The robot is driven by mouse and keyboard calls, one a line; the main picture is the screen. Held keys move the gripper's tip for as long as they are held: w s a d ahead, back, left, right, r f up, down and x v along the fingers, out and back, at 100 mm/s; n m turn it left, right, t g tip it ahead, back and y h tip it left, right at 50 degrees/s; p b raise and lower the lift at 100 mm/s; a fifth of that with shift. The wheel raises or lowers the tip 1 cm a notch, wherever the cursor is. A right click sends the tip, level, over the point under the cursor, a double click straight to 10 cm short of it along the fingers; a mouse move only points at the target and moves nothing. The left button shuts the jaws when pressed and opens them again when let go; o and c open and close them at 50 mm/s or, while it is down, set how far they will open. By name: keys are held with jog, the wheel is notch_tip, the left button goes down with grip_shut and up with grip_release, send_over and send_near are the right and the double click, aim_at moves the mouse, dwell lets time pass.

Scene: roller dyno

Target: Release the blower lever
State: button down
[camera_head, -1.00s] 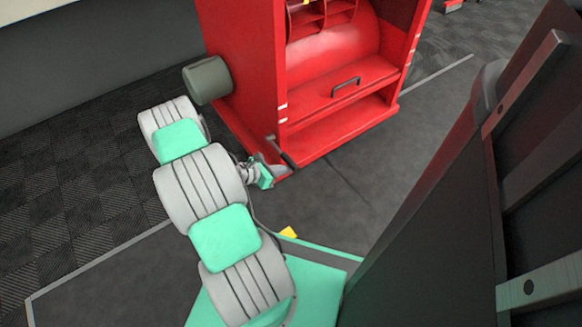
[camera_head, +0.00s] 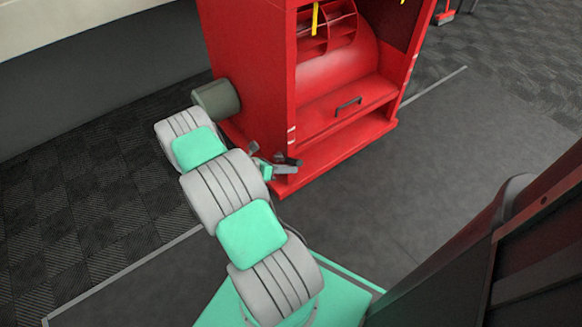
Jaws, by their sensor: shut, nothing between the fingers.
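The red blower housing (camera_head: 248,85) stands upright at the top centre. It has a rounded drum front and a dark handle (camera_head: 348,104) on a lower panel. A short dark lever (camera_head: 291,160) shows low at the housing's front left corner. My gripper (camera_head: 287,169) is shut, with grey fingers beside and just below the lever in the picture. The fingers overlap the lever's lower part, and I cannot tell whether they touch it. My arm partly hides the housing's left side.
A dark green cylinder (camera_head: 217,98) sticks out from the housing's left side, close to my arm. A large dark panel (camera_head: 500,250) fills the lower right. The grey mat (camera_head: 400,190) in front of the housing is clear.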

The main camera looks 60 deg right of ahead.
jog(key=shift+w+d+r, duration=0.3)
jog(key=shift+w+r, duration=0.05)
jog(key=shift+r, duration=0.1)
notch_tip(320, 180, down, 3)
jog(key=s+a+b, duration=0.1)
jog(key=s+a, duration=0.1)
jog(key=f+p+v, duration=0.1)
jog(key=p+v, duration=0.1)
jog(key=v, duration=0.7)
jog(key=shift+w+a, duration=0.3)
jog(key=shift+a, duration=0.1)
